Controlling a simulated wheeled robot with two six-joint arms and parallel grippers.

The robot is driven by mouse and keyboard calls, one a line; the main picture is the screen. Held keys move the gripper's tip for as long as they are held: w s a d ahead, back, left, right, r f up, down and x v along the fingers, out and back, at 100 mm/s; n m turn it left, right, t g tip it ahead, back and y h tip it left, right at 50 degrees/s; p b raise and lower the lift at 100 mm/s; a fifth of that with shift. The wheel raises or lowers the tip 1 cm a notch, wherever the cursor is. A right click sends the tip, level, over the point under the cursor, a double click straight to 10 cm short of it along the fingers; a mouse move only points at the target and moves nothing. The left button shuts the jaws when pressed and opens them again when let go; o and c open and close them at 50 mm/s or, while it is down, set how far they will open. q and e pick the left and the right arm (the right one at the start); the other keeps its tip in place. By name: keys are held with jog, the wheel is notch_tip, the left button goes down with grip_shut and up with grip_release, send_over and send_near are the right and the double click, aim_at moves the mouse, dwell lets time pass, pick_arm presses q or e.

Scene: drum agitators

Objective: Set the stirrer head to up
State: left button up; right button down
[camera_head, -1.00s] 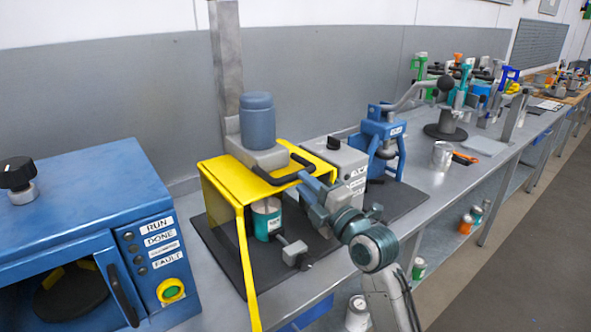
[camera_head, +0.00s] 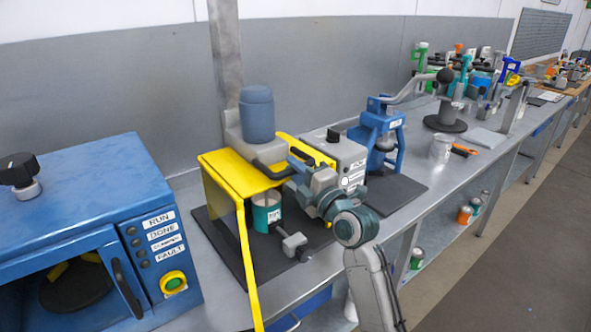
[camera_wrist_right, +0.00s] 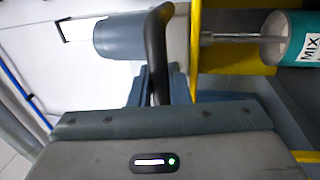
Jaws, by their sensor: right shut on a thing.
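The stirrer head (camera_head: 250,147) is a grey block with a blue motor (camera_head: 257,113) on top, mounted on a tall grey column (camera_head: 226,60). It sits low, inside the yellow guard (camera_head: 235,178). A black handle (camera_head: 268,173) sticks out from its front. My right gripper (camera_head: 298,172) is shut on this handle; in the right wrist view the dark handle (camera_wrist_right: 157,50) passes between the fingers. The right wrist view also shows the shaft (camera_wrist_right: 240,38) reaching into the teal can (camera_wrist_right: 300,40) marked MIX. My left gripper is not in view.
A blue machine (camera_head: 80,195) with a knob stands left. A grey control box (camera_head: 335,155) stands just right of the guard, with a blue press (camera_head: 378,135) beyond it. A grey clamp (camera_head: 294,245) lies before the can (camera_head: 266,214). More tools line the bench behind.

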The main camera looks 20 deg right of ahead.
notch_tip(320, 180, up, 17)
jog(key=p, duration=0.6)
jog(key=shift+r, duration=0.1)
jog(key=c, duration=1.7)
grip_release()
jog(key=shift+s+f, duration=0.1)
jog(key=shift+f, duration=0.1)
